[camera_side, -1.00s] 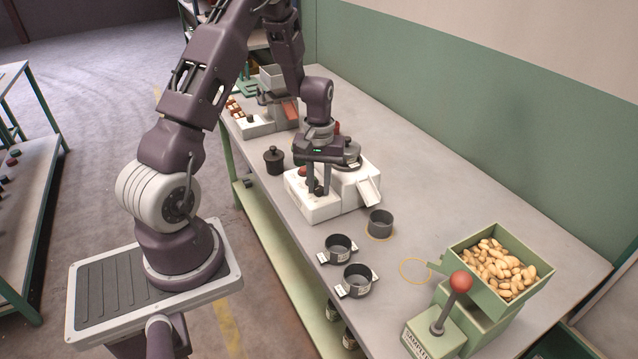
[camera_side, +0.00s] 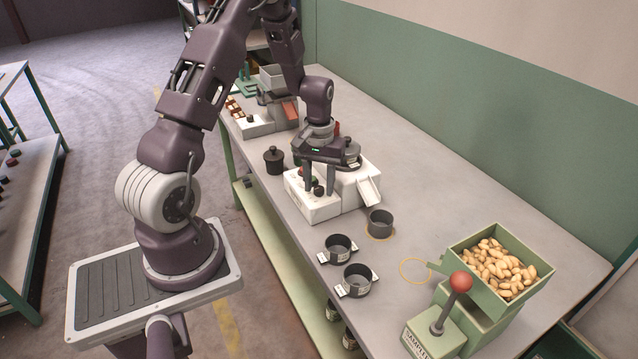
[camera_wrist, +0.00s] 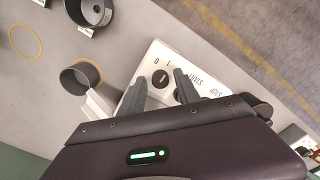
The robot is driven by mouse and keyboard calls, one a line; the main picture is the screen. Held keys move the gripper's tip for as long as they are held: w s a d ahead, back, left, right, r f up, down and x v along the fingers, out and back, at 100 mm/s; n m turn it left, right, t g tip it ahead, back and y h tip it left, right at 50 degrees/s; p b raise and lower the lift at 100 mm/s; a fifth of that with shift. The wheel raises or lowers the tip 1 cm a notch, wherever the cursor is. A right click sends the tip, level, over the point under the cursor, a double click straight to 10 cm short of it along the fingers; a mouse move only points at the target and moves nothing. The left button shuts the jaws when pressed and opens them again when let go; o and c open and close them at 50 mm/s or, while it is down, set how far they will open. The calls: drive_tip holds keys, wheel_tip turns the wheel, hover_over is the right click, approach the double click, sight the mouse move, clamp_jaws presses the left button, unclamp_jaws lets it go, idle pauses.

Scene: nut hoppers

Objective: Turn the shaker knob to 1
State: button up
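The shaker is a white unit (camera_side: 313,207) with a chute on the bench in the side view. Its sloped front panel also shows in the wrist view (camera_wrist: 153,55). The small black round knob (camera_wrist: 160,78) sits on that panel near printed 0 and 1 marks; it shows in the side view too (camera_side: 318,191). Which mark it points at is too small to tell. My gripper (camera_wrist: 160,76) is open, with one finger on either side of the knob and a visible gap at each side. The START and STOP labels are right of the knob in the wrist view.
A grey cup (camera_side: 380,223) stands by the chute. Two dark cups with tags (camera_side: 339,247) sit nearer the front edge. A black lidded pot (camera_side: 273,160) is left of the shaker. A green hopper of nuts (camera_side: 541,288) with a red-ball lever is at right.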

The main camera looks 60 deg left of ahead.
sight(319, 188)
wheel_tip(319, 188, up, 7)
drive_tip(key=shift+r, duration=0.1)
idle(0.5)
drive_tip(key=s+d+r+m+t, duration=0.3)
drive_tip(key=s+d+r+m, duration=0.1)
drive_tip(key=d+r, duration=0.9)
drive_tip(key=s+d+r+m+t, duration=0.1)
drive_tip(key=s+d+r+m, duration=0.1)
drive_tip(key=s+d, duration=0.2)
drive_tip(key=s+d+r+m+t, duration=0.1)
drive_tip(key=s+d+r+m, duration=0.2)
drive_tip(key=s, duration=0.7)
drive_tip(key=shift+d+r+t, duration=0.3)
drive_tip(key=shift+d+r, duration=0.05)
drive_tip(key=shift+d, duration=0.1)
drive_tip(key=shift+s, duration=0.1)
